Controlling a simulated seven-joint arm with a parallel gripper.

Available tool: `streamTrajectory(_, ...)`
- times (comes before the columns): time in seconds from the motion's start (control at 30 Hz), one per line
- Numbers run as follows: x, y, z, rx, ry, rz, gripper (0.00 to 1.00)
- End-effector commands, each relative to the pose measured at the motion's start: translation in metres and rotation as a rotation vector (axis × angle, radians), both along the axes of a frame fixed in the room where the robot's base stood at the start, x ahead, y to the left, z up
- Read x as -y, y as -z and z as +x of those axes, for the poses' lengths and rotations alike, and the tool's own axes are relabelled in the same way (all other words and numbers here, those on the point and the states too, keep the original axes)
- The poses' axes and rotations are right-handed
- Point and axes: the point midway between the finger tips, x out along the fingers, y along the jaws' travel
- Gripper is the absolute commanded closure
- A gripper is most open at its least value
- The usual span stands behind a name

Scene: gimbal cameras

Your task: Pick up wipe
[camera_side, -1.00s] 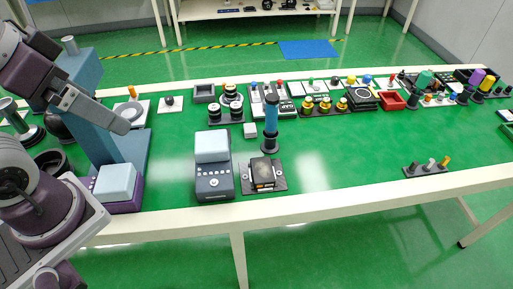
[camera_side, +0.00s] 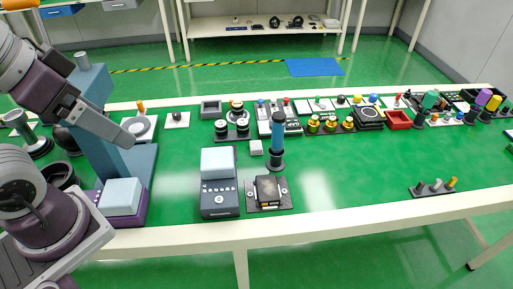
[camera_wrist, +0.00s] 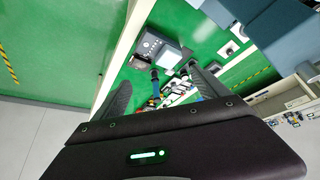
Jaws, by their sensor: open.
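I cannot tell for sure which thing is the wipe. A small pale grey-white block (camera_side: 256,147) lies on the green table just left of a blue cylinder on a dark stand. A larger pale blue block (camera_side: 216,162) sits on a dark device with buttons, and another pale block (camera_side: 121,192) sits on a purple base at the left. My gripper (camera_side: 128,135) is at the left, raised in front of a blue column and apart from these blocks. In the wrist view my gripper's two fingers (camera_wrist: 162,90) are spread, with nothing held between them.
The blue cylinder (camera_side: 277,138) stands upright near the middle. The tall blue column (camera_side: 101,125) rises close to my gripper. Several instruments line the back, with a red tray (camera_side: 398,120) at right. The table (camera_side: 340,180) is clear at centre right.

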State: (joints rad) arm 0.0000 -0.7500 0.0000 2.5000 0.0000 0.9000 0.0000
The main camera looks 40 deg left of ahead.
Motion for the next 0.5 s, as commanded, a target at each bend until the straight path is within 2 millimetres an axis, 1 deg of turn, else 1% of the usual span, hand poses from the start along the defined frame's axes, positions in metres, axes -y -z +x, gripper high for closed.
streamTrajectory(0.07, 0.0, 0.0, 0.0, 0.0, 0.0, 0.0, 0.29)
streamTrajectory(0.3, 0.0, 0.0, 0.0, 0.0, -0.001, 0.0, 0.29)
streamTrajectory(0.37, 0.001, -0.003, 0.005, -0.006, -0.023, -0.017, 0.29)
streamTrajectory(0.43, 0.002, -0.01, 0.024, -0.033, -0.11, -0.078, 0.29)
streamTrajectory(0.47, 0.003, -0.014, 0.038, -0.051, -0.174, -0.122, 0.29)
streamTrajectory(0.5, 0.004, -0.018, 0.062, -0.08, -0.282, -0.187, 0.29)
